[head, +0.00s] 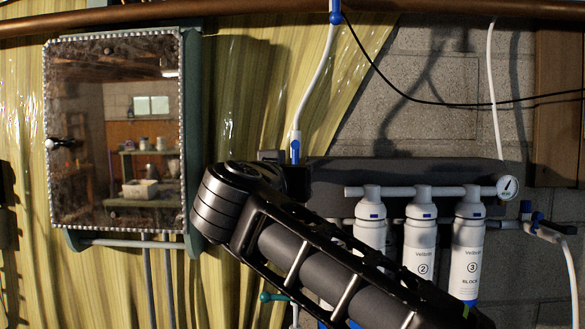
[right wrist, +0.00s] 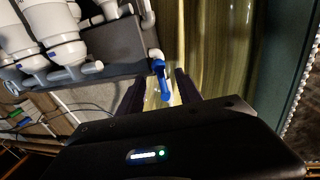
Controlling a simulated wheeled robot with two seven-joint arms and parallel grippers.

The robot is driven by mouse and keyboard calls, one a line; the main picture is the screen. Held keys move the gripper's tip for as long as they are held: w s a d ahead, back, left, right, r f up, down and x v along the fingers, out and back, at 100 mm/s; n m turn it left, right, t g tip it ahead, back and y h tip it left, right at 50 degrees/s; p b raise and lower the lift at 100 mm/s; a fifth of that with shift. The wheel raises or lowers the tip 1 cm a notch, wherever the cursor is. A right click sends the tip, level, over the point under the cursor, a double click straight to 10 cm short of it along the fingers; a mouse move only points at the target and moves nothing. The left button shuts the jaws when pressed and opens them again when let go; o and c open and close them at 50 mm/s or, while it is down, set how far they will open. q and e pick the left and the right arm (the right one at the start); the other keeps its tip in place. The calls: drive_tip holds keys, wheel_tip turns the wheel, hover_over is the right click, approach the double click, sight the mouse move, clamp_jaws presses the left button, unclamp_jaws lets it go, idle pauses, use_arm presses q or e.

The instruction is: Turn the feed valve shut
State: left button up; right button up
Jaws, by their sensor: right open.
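A blue valve handle (right wrist: 161,82) on a white elbow fitting (right wrist: 155,55) shows in the right wrist view, beside the filter bank. My right gripper (right wrist: 160,76) is open, with one dark finger on each side of the handle; I cannot tell whether either finger touches it. In the head view, a blue part (head: 295,151) sits at the lower end of a white tube, just above my right arm. My right arm comes in from the lower right and its wrist hides what lies behind it; the fingertips cannot be made out there. My left gripper is not in view.
White filter canisters (head: 421,245) hang under a white manifold with a gauge (head: 507,187). A mirrored cabinet (head: 116,130) is at the left. A copper pipe (head: 440,8) runs along the top. Another blue-handled fitting (head: 538,220) is at the right.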

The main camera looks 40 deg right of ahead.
sight(295, 162)
drive_tip(key=x, duration=0.3)
drive_tip(key=shift+a, duration=0.1)
drive_tip(key=shift+c, duration=0.5)
clamp_jaws()
idle(0.9)
